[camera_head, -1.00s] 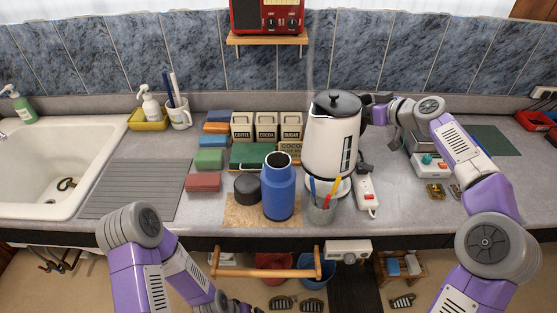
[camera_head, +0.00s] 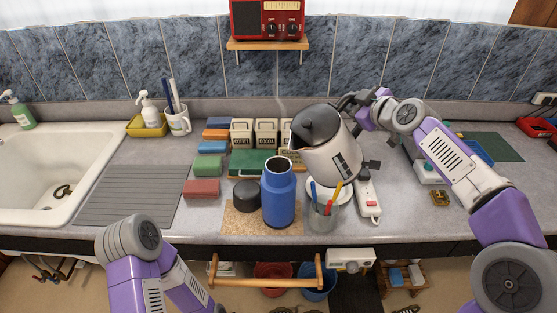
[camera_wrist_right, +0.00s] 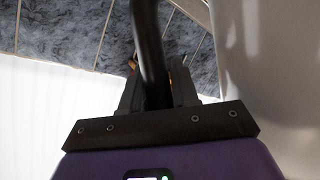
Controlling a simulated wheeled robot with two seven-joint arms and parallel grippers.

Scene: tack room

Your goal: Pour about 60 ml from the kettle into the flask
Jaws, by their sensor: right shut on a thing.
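The white kettle (camera_head: 335,160) with a black lid is tilted to the left, its spout side near and above the flask's open mouth. My right gripper (camera_head: 352,101) is shut on its dark handle, which also shows between the fingers in the right wrist view (camera_wrist_right: 150,50). The blue flask (camera_head: 279,197) stands upright and open on a cork mat (camera_head: 240,223), with a black cap (camera_head: 246,194) beside it. I cannot see any liquid stream or the level in the flask. My left arm is low at the front left; its gripper is out of view.
A glass (camera_head: 323,218) with pens stands just right of the flask. A white power strip (camera_head: 368,197) lies right of the kettle. Coloured blocks (camera_head: 201,188) and canisters (camera_head: 266,131) stand behind and left. The ribbed drainboard (camera_head: 130,194) is clear.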

